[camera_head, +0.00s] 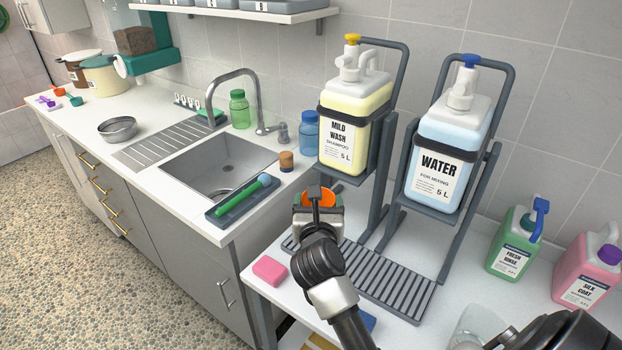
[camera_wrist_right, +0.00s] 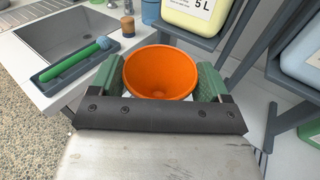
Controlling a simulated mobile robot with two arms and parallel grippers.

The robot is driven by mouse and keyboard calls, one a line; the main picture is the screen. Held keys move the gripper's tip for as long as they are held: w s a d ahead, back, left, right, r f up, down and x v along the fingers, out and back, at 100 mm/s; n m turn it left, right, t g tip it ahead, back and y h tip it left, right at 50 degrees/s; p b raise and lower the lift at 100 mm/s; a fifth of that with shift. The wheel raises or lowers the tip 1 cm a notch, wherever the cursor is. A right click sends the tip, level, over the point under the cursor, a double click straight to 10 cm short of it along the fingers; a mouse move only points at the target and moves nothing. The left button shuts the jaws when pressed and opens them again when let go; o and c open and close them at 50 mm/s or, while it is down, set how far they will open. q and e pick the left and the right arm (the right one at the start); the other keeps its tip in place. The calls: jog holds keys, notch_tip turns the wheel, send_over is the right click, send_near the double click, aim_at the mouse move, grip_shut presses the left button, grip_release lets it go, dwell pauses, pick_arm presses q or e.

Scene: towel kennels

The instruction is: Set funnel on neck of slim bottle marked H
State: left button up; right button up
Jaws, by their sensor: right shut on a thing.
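My right gripper (camera_head: 318,205) is shut on an orange funnel (camera_head: 308,199) and holds it in front of the rack with the dispensers. In the right wrist view the funnel (camera_wrist_right: 160,72) sits between the two green finger pads, its wide mouth facing up. Its spout is hidden behind the gripper. No slim bottle marked H can be made out in either view. My left gripper is not in view.
A Mild Wash dispenser (camera_head: 347,125) and a Water dispenser (camera_head: 447,150) stand in grey frames beside the gripper. A slatted grey tray (camera_head: 400,290) and a pink sponge (camera_head: 270,270) lie below. A clear vessel (camera_head: 467,328) shows at the bottom. The sink (camera_head: 225,165) is left.

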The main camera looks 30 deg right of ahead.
jog(key=w+d+f+m+g+h+b, duration=0.1)
jog(key=w+b, duration=0.1)
jog(key=w+d+f+m+g+h+b, duration=0.1)
jog(key=w+d+b, duration=0.1)
jog(key=w, duration=0.1)
jog(key=w+d+m+g+h+b, duration=0.1)
jog(key=w+d+g+b, duration=0.1)
jog(key=w+b, duration=0.1)
jog(key=shift+d+f+m+h, duration=0.1)
jog(key=shift+f+m+h, duration=0.2)
jog(key=shift+f+m, duration=0.1)
jog(key=shift+f, duration=0.15)
jog(key=shift+s+f, duration=0.15)
dwell(0.8)
jog(key=shift+f+b, duration=1.05)
jog(key=shift+f, duration=0.15)
dwell(1.4)
jog(key=o, duration=1.1)
jog(key=shift+c, duration=0.2)
